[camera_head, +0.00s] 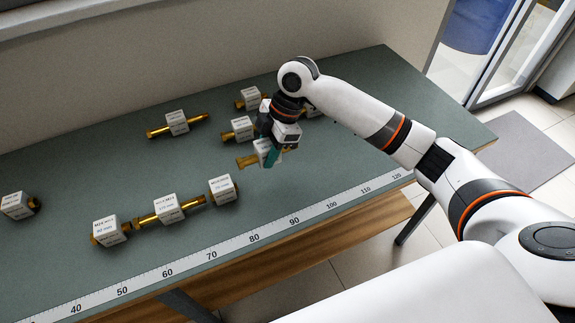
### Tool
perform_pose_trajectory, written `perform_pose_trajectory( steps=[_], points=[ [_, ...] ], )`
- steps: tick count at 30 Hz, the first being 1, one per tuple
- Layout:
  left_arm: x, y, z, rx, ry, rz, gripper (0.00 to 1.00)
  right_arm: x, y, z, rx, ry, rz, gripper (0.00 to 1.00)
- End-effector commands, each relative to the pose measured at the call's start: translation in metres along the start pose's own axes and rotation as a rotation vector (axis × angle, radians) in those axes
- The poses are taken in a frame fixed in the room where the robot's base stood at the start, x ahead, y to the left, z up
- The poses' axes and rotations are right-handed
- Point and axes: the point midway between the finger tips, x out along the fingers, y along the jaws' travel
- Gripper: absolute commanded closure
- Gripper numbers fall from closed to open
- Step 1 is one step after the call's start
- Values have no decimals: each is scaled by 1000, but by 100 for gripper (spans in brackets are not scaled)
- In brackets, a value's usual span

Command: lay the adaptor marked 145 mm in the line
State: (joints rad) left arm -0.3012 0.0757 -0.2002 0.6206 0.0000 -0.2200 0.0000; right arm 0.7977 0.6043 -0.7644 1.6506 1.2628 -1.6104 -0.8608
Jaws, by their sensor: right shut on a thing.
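My right gripper (270,157) reaches down over the table's far right part and is shut on a brass adaptor with a white label block (262,147). The adaptor's brass end (246,161) sticks out to the left. The fingers cover part of it, and I cannot read its marking or tell whether it touches the table. The line stands behind the ruler: a left adaptor (110,230), a middle adaptor (168,208) and a right adaptor (222,189), roughly end to end. The held adaptor is right of and behind the line's right end. My left gripper is not in view.
A longer brass adaptor (177,122) lies alone at the back. More labelled adaptors (250,98) (242,127) lie beside and behind my right gripper. Another fitting (18,205) lies at the far left. A white ruler (207,256) runs along the front edge. The green tabletop (330,165) is clear right of my gripper.

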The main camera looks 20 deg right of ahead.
Motion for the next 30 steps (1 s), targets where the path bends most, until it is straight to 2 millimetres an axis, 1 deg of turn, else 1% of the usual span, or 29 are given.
perform_pose_trajectory(
  steps=[1,4,6,11,15,18,29,30],
  points=[
    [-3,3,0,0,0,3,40,10,1,-4,4,1,4,89],
    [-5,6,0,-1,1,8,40,25,1,-11,3,1,2,89],
    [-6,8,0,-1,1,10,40,33,0,-14,3,1,1,89],
    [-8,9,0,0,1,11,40,44,0,-19,3,1,1,89],
    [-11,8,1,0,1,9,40,62,1,-26,4,1,3,89],
    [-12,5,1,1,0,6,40,72,0,-30,2,1,1,89],
    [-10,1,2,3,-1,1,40,76,0,-32,2,1,-1,89],
    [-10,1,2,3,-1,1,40,76,0,-32,2,1,-1,55]
  ],
)
